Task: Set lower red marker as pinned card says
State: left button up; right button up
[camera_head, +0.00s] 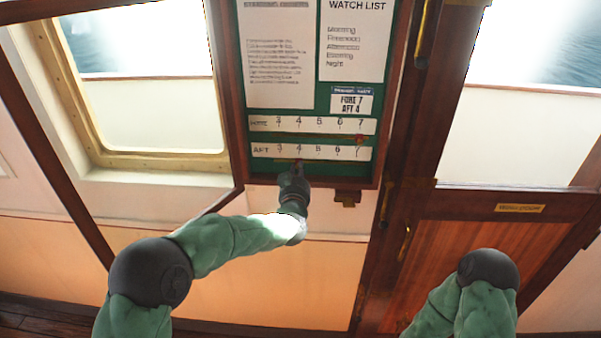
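The pinned card (352,101) on the green notice board (312,93) reads FORE 7, AFT 4. The upper scale (312,124) is marked FORE, and its red marker (360,140) sits under the 7. The lower scale (318,152) is marked AFT. My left gripper (298,170) is at the lower scale's rail, just below the 4. The lower red marker does not show clearly; my gripper may cover it. The fingers are too small and dark to tell whether they are open or shut on it. My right gripper is out of view.
A watch list (355,40) and another printed sheet (279,55) hang above the scales. A window (150,100) is at left. A wooden door (500,260) with brass fittings is at right. A small dark bracket (347,198) sits below the board.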

pick_arm(q)
jog(key=o, duration=0.4)
jog(key=s, duration=1.2)
jog(key=shift+f, duration=0.1)
jog(key=s+a+f+g+h+b, duration=0.1)
jog(key=s+f+g, duration=0.2)
jog(key=f, duration=0.8)
jog(key=s+a+f+g+b, duration=0.1)
jog(key=s+f+g+b, duration=0.15)
jog(key=f, duration=0.95)
jog(key=s+a+f+g+h+b, duration=0.1)
jog(key=s+f+g, duration=0.15)
jog(key=f, duration=0.85)
jog(key=s+f+g+b, duration=0.1)
jog(key=s+f+g, duration=0.2)
jog(key=s+f, duration=0.3)
jog(key=s+f+n+g+h+b, duration=0.1)
jog(key=s+f+g, duration=0.2)
jog(key=s+f, duration=0.4)
jog(key=s+a+f+n+g+h+b, duration=0.1)
jog(key=s+f+g, duration=0.2)
jog(key=s+f, duration=0.4)
jog(key=shift+s+g, duration=0.3)
jog(key=shift+s, duration=2.1)
